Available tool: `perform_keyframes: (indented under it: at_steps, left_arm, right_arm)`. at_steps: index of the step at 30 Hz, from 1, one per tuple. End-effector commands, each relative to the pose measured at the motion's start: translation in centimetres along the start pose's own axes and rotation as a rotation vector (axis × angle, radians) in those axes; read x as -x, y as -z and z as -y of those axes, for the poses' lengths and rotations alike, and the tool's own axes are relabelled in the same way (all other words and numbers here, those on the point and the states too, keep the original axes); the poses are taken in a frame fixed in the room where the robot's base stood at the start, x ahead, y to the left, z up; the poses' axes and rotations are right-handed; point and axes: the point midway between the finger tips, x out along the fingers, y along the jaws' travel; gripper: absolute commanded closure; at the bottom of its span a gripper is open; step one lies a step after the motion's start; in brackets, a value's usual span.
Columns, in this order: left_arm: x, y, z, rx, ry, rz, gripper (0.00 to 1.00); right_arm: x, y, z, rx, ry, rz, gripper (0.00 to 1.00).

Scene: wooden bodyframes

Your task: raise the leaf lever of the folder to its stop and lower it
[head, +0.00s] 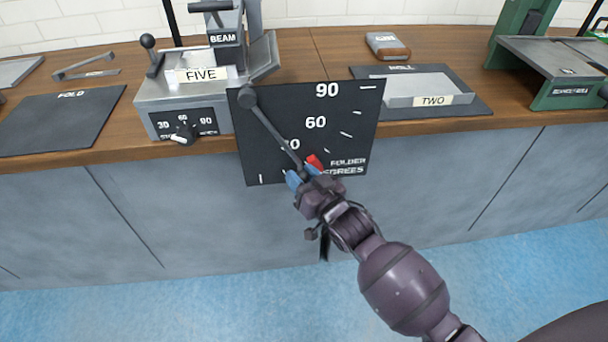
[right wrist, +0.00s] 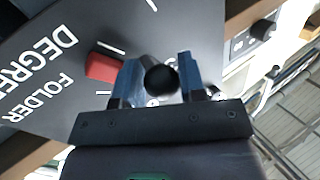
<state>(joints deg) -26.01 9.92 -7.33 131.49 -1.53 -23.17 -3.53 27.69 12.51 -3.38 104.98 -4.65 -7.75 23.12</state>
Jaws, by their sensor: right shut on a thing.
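The folder (head: 150,90) is a grey machine on the wooden bench, left of centre in the head view. A black degree plate (head: 355,125) marked up to 90 stands at its right side. The leaf lever (head: 272,127) is a thin grey rod slanting from its pivot at the plate's upper left down to the lower middle. My right gripper (head: 302,178) is shut on the lever's black ball knob (right wrist: 162,80), which sits between the blue fingertips in the right wrist view. A red pointer (head: 314,161) lies close beside the fingers. My left gripper is out of view.
A stop dial (head: 184,133) marked 30, 60 and 90 is on the folder's front. A ball-topped beam handle (head: 149,42) stands at its left. A black mat (head: 60,120) lies left; a tray labelled TWO (head: 420,88) and a green machine (head: 560,85) are right.

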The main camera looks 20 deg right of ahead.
Motion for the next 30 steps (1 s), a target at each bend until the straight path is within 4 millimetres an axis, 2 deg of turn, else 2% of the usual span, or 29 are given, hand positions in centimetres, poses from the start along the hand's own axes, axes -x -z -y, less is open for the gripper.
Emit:
perform_keyframes:
  at_steps: [6,13,21,30]
  left_arm:
    - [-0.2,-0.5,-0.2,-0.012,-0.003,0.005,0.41]
    - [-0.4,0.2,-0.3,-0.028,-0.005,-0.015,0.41]
    - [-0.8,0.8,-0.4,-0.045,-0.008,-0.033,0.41]
    - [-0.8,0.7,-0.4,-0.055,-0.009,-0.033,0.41]
  right_arm:
    - [-1.0,-1.7,1.9,-0.107,0.007,-0.050,1.00]
    - [-2.4,-3.1,4.5,-0.250,0.017,-0.125,1.00]
    - [-3.9,-3.7,7.0,-0.383,0.028,-0.197,1.00]
    - [-4.5,-3.7,8.2,-0.443,0.033,-0.232,1.00]
